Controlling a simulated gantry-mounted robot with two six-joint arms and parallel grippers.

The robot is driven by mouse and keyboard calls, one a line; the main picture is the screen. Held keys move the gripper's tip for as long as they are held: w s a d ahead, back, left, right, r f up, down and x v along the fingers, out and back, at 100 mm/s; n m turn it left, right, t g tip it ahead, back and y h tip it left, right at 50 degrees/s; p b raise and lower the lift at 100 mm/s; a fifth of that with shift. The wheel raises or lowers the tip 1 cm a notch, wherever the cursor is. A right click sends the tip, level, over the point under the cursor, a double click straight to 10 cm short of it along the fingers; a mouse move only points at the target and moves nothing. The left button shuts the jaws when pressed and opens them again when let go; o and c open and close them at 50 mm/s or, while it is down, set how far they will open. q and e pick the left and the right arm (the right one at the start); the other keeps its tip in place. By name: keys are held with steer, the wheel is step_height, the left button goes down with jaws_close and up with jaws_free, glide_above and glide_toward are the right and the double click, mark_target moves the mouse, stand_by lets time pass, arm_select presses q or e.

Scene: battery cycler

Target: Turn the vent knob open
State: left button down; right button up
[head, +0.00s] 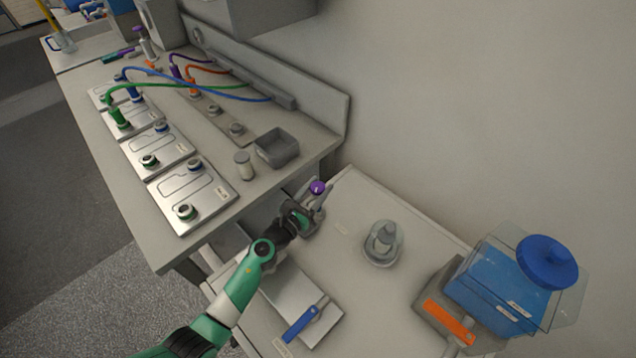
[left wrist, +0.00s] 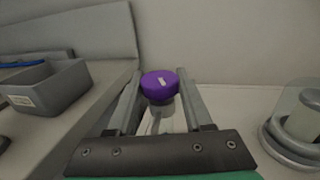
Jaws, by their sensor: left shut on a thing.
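The purple vent knob (head: 318,187) sits on top of a small grey fitting at the left end of the lower bench. It has a pale mark on its top, seen in the left wrist view (left wrist: 160,86). My left gripper (left wrist: 160,88) has one finger on each side of the knob and is shut on it. In the head view my left gripper (head: 314,198) reaches the knob from the lower left. The lower part of the fitting is partly hidden by the gripper. My right gripper is in neither view.
A glass-covered fitting (head: 382,243) stands right of the knob. A blue-handled panel (head: 305,322) and a blue tank (head: 497,285) are nearer.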

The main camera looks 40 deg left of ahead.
arm_select(q)
steer(key=n+y, duration=0.1)
steer(key=y, duration=0.1)
steer(key=shift+d+n+g+y, duration=0.15)
steer(key=shift+n+g+y, duration=0.15)
steer(key=shift+n+g, duration=0.1)
steer(key=n+g+y, duration=0.1)
steer(key=y, duration=0.1)
steer(key=shift+n+y, duration=0.3)
steer(key=shift+n, duration=0.1)
steer(key=shift+f+n+g+y+b, duration=0.1)
steer(key=shift+n+g+y+b, duration=0.55)
steer(key=shift+n+g+y, duration=1.2)
steer(key=shift+a+m+t+y, duration=0.2)
steer(key=shift+m+t+y, duration=0.05)
steer(key=shift+t, duration=0.1)
steer(key=shift+c, duration=1.5)
jaws_free()
